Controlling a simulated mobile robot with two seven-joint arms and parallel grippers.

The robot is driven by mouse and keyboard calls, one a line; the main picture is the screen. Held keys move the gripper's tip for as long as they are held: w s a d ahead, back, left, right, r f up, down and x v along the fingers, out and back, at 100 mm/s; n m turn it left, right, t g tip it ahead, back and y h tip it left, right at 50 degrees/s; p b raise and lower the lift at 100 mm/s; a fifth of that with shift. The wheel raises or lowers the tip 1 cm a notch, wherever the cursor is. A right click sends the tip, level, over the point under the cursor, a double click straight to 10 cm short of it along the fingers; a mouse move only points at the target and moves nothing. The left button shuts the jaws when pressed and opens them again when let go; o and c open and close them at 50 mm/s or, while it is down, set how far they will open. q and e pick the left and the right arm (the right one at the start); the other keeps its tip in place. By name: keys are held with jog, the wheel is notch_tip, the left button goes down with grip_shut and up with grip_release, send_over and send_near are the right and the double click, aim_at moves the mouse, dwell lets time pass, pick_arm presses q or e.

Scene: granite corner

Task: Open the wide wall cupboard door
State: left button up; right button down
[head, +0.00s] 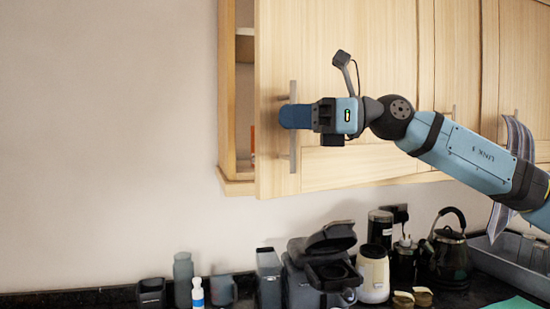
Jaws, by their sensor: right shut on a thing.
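The wide wall cupboard door (375,60) is light wood and stands partly open, with its left edge swung out from the cupboard frame (227,90). A vertical metal bar handle (293,160) is near the door's left edge. My right gripper (294,116) is shut on the handle, with its blue fingers across the bar's upper part. The fingers hide that part of the bar. My right arm comes in from the right, in front of the door. My left gripper is not in view. Part of the cupboard's inside shows through the gap at the left.
Below, the dark counter holds a coffee machine (320,265), a cream jar (373,275), a dark kettle (448,250), a grey bottle (183,280) and a mug (222,290). A sink (515,262) is at the right. The wall left of the cupboard is bare.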

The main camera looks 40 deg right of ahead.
pick_arm(q)
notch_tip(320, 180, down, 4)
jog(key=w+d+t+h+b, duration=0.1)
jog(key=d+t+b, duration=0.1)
jog(key=b, duration=1)
pick_arm(e)
jog(key=s+d+n+g+y+b, duration=0.1)
jog(key=s+d+n+g+y, duration=0.2)
jog(key=s, duration=1.2)
jog(key=s+d+n+g+y+b, duration=0.1)
jog(key=s+n+g+y, duration=0.3)
jog(key=s, duration=1)
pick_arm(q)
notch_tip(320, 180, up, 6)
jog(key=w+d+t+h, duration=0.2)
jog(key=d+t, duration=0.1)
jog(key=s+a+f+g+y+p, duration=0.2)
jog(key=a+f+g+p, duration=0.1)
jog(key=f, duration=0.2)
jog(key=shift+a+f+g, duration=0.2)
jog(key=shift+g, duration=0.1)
pick_arm(e)
jog(key=s+d+n+g+h, duration=0.3)
jog(key=s+d+n+g, duration=0.3)
jog(key=s+d+g, duration=0.6)
jog(key=shift+s+d, duration=5.5)
jog(key=shift+s, duration=1.8)
